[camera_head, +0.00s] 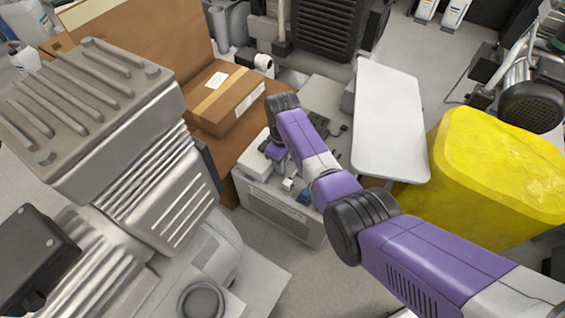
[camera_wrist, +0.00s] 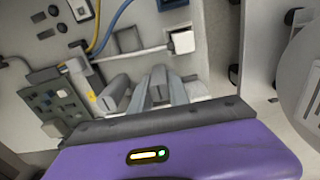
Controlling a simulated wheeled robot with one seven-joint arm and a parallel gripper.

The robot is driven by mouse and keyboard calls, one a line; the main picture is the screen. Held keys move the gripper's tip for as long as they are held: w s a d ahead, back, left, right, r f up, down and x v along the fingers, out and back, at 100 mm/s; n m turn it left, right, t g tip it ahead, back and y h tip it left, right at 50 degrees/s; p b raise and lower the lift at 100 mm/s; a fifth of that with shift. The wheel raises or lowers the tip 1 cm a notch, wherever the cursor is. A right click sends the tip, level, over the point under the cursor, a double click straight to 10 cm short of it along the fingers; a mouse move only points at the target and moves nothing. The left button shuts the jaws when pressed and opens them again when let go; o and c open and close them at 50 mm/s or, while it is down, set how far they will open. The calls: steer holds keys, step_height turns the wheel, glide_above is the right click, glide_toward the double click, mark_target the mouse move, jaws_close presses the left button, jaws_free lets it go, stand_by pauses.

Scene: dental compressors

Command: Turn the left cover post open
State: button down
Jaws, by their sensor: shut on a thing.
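My gripper (camera_wrist: 159,88) reaches down into an open grey equipment unit (camera_head: 280,213). In the wrist view its two light-grey fingers are close together, shut on a grey post (camera_wrist: 158,78) that shows between them. This looks like the cover post, but the view does not make sure which one it is. A similar grey block (camera_wrist: 115,92) leans just left of the fingers. In the head view my wrist hides the fingertips and the post.
A circuit board (camera_wrist: 55,105), yellow and blue cables and a white plug (camera_wrist: 182,42) lie close around the fingers. Cardboard boxes (camera_head: 228,98), a large grey compressor (camera_head: 150,150), a white panel (camera_head: 390,115) and a yellow bin (camera_head: 500,175) surround the unit.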

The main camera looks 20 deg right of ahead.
steer(key=shift+m, duration=0.3)
steer(key=m+p, duration=0.2)
steer(key=m, duration=0.2)
steer(key=shift+r+m, duration=0.1)
steer(key=shift+m, duration=0.3)
steer(key=m, duration=0.5)
steer(key=shift+p, duration=0.4)
steer(key=shift+d+m, duration=0.1)
steer(key=shift+m, duration=0.2)
steer(key=c, duration=1.2)
jaws_free()
steer(key=shift+c, duration=0.2)
